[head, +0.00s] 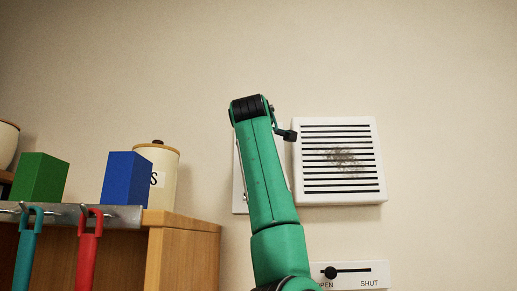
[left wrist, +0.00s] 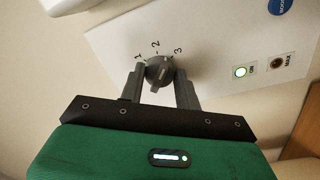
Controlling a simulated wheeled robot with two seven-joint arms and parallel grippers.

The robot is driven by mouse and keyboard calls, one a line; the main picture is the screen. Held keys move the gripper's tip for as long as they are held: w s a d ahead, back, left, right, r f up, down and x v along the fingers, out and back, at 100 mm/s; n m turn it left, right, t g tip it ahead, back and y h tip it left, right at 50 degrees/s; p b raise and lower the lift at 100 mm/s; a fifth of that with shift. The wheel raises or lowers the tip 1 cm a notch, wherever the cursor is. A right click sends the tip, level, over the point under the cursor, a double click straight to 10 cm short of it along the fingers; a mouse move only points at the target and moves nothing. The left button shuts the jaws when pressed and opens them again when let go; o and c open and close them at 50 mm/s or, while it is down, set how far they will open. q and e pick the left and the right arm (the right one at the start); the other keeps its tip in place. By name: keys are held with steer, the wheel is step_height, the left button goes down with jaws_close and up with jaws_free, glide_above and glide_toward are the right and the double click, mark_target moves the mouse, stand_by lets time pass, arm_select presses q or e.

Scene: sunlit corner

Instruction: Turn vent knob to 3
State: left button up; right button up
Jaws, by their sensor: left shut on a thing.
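The grey vent knob (left wrist: 158,73) sits on a white panel (left wrist: 215,45) marked 1, 2 and 3 in the left wrist view. Its grip bar runs roughly from lower left to upper right, its upper end towards the 3 side; I cannot read the exact setting. My left gripper (left wrist: 161,80) is shut on the knob, one finger on each side. In the head view my green left arm covers the knob and most of the panel (head: 240,180). My right gripper is in neither view.
A louvred vent with a dark smudge (head: 340,185) is right of my arm. An OPEN/SHUT slider (head: 345,272) is below it. A wooden shelf (head: 183,255) with blue block (head: 125,178), green block (head: 40,178) and canister (head: 162,180) stands left. The panel's green lamp (left wrist: 240,72) is lit.

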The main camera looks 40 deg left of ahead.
arm_select(q)
steer(key=shift+f+m+b, duration=0.1)
steer(key=shift+m+b, duration=0.7)
steer(key=shift+m, duration=1.3)
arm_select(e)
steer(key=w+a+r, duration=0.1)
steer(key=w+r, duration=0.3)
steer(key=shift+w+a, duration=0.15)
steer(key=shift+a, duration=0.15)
arm_select(q)
steer(key=o, duration=1)
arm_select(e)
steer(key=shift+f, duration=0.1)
